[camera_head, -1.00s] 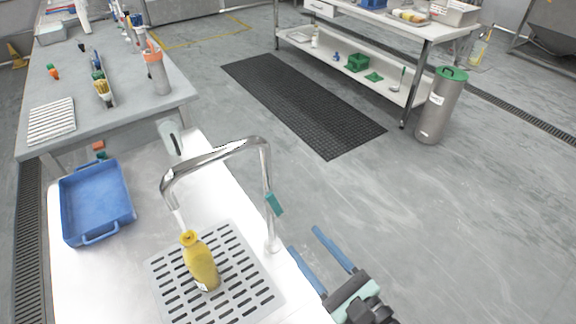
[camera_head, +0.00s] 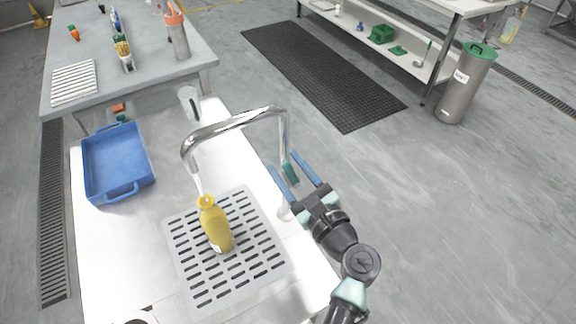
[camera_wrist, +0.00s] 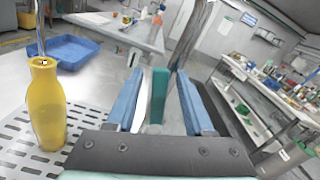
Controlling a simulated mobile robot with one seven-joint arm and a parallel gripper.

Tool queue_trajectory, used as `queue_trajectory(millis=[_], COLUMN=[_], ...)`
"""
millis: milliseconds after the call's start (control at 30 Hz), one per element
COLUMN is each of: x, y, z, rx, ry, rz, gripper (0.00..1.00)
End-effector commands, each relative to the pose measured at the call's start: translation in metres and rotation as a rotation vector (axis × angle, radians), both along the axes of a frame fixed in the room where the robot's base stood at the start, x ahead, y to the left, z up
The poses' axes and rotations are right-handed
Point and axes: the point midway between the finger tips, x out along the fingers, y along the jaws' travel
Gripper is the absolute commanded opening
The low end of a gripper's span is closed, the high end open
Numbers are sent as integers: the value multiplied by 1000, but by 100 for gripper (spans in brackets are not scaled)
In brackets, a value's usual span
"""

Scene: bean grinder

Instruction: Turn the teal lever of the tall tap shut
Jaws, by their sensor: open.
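The tall chrome tap (camera_head: 236,122) arches over the white counter, its spout end above a yellow bottle (camera_head: 215,228). A thin pale stream runs from the spout to the bottle's mouth. The teal lever (camera_head: 291,174) is on the tap's upright. My gripper (camera_head: 297,170) is open, with its blue fingers on either side of the lever. In the wrist view the lever (camera_wrist: 158,95) stands between the two fingers, with gaps visible on both sides. The yellow bottle (camera_wrist: 46,105) shows at the left there. I cannot tell whether a finger touches the lever.
The bottle stands upright on a grey slotted drain grate (camera_head: 186,278). A blue tray (camera_head: 118,165) and a clear cup (camera_head: 189,103) are on the counter to the left and back. A steel bin with a green lid (camera_head: 468,85) stands on the floor at right.

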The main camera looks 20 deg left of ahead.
Motion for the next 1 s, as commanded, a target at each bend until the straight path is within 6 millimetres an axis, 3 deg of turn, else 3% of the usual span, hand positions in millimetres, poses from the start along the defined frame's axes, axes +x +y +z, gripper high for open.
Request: queue_trajectory(millis=[233, 533, 1000], x=[0, 0, 0], y=[1, 1, 0], z=[0, 0, 0], rx=[0, 0, -1], ry=[0, 0, 1], rz=[1, 0, 0], gripper=[52, 0, 0])
